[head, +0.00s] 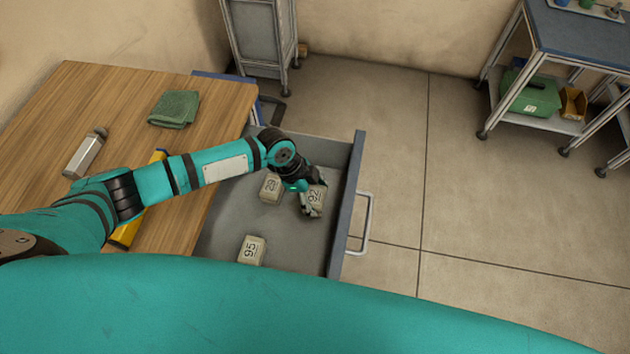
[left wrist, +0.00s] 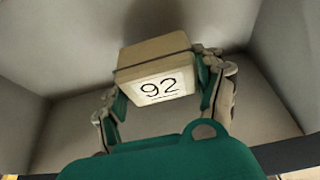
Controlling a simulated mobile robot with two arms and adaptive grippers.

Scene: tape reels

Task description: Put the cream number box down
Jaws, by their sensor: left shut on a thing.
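The cream number box marked 92 (head: 318,194) is between the fingers of my left gripper (head: 310,202), over the right part of the open grey drawer (head: 222,236). In the left wrist view the box (left wrist: 158,68) sits between the two fingers, its label facing the camera and slightly tilted. The gripper is shut on it. I cannot tell whether the box touches the drawer floor. Two other cream boxes lie in the drawer: one marked 29 (head: 270,187) just left of the gripper, and one marked 95 (head: 251,250) nearer me. My right gripper is not in view.
The drawer's front wall and handle (head: 367,222) stand on the right. Bare drawer floor shows between the boxes. The wooden table (head: 75,105) holds a green cloth (head: 174,108), a bottle (head: 86,153) and a yellow object (head: 126,233) partly behind my arm.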

